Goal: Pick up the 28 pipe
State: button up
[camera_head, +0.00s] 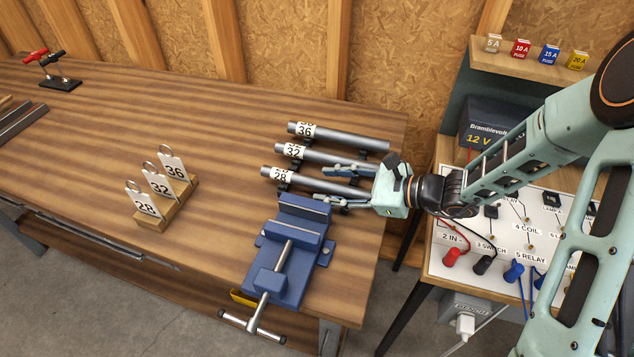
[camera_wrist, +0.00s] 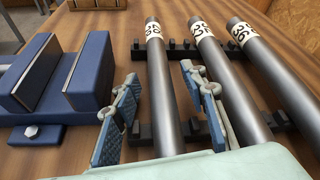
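The 28 pipe (camera_head: 310,182) is a grey tube with a white "28" label at its left end. It lies on a dark rack, nearest the front of three pipes. In the wrist view the 28 pipe (camera_wrist: 161,90) runs between my two fingers. My gripper (camera_head: 322,186) is open at the right part of this pipe, with one blue-padded finger on each side. In the wrist view my gripper (camera_wrist: 160,82) shows gaps between fingers and pipe. The pipe's right end is hidden by my gripper.
The 32 pipe (camera_head: 325,157) and 36 pipe (camera_head: 345,138) lie parallel behind; my far finger sits between 28 and 32. A blue vise (camera_head: 290,255) stands in front. Number tags (camera_head: 160,185) stand left. An electrical panel (camera_head: 450,235) is on the right. The table's middle is clear.

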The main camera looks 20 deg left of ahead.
jog(key=shift+a, duration=0.1)
grip_shut()
dwell(0.6)
jog(key=shift+r, duration=0.85)
jog(key=s+a+r, duration=0.1)
jog(key=s+r, duration=1)
jog(key=s, duration=0.3)
jog(key=shift+a+r, duration=0.15)
jog(key=shift+a, duration=0.2)
